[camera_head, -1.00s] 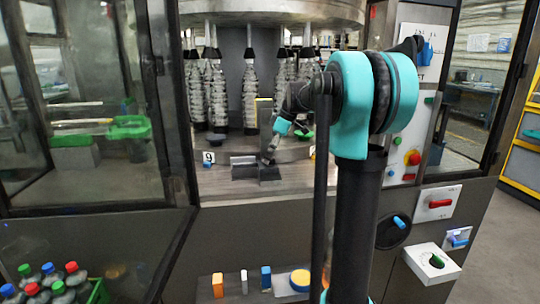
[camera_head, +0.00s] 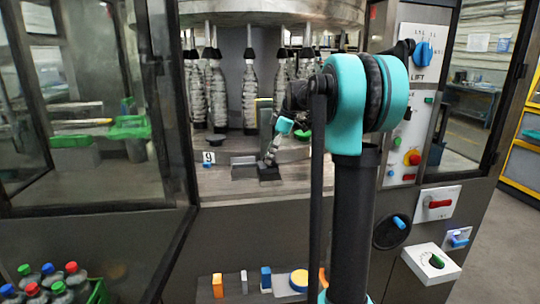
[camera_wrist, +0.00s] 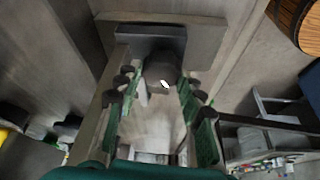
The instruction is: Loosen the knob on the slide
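The slide (camera_head: 243,167) is a low grey block on the machine's metal deck, left of my arm. In the wrist view it shows as a grey stepped block (camera_wrist: 150,38) at the top. A dark round knob (camera_wrist: 163,68) with a small white mark stands in front of it. My gripper (camera_wrist: 156,84) is open, with its green-padded fingers apart and their tips on either side of the knob. I cannot tell whether they touch it. In the head view my gripper (camera_head: 270,158) points down at the slide, and the knob is hard to make out there.
Several bottles (camera_head: 249,95) hang in the carousel behind the slide. A number 9 tag (camera_head: 208,157) stands to its left. A control panel (camera_head: 412,105) is to the right of my arm. An open glass door (camera_head: 90,110) is at left. A brown round thing (camera_wrist: 300,22) is at upper right in the wrist view.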

